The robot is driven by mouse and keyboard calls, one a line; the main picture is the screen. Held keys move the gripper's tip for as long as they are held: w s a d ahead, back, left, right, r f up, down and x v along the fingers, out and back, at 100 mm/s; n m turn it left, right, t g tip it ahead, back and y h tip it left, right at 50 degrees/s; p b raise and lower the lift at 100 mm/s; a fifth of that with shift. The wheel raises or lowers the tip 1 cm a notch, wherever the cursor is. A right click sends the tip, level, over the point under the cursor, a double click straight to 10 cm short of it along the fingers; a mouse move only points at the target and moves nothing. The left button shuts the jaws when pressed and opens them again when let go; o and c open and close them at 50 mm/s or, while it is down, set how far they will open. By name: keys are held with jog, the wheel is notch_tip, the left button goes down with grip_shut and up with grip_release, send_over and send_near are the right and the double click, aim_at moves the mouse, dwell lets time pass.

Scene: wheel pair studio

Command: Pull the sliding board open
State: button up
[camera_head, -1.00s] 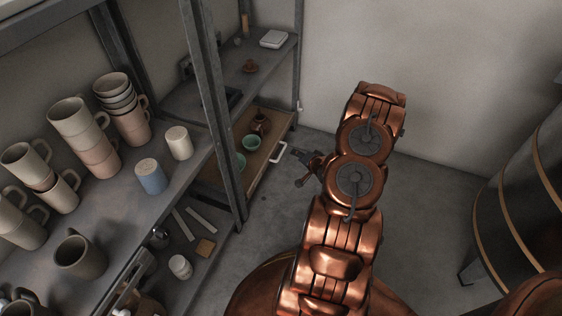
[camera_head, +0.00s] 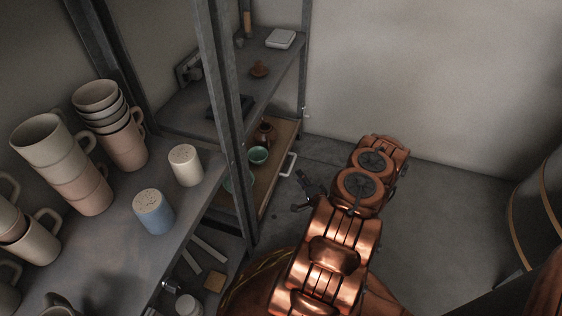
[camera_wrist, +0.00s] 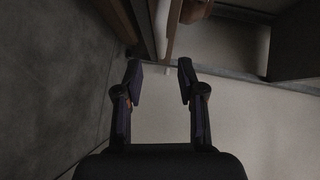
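The sliding board (camera_head: 268,182) is a wooden shelf board low in the far rack. A white bar handle (camera_head: 288,165) is on its front edge. Two green bowls and a brown pot (camera_head: 264,134) stand on it. My gripper (camera_head: 307,192) is right of the board and just below the handle in the head view, apart from it. In the wrist view my gripper (camera_wrist: 159,70) is open and empty. The white handle (camera_wrist: 164,28) shows past the fingertips, in line with the gap, beside the board's brown edge (camera_wrist: 141,22). Its depth from the fingers is unclear.
A grey rack post (camera_head: 230,125) stands left of the board. The floor (camera_head: 430,215) right of my arm is clear up to the wall. A dark banded barrel (camera_head: 545,215) stands at the right.

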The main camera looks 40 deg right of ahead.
aim_at(291, 166)
jog(key=shift+b+x, duration=1.75)
jog(key=shift+x, duration=2.4)
jog(key=shift+a, duration=0.2)
grip_shut()
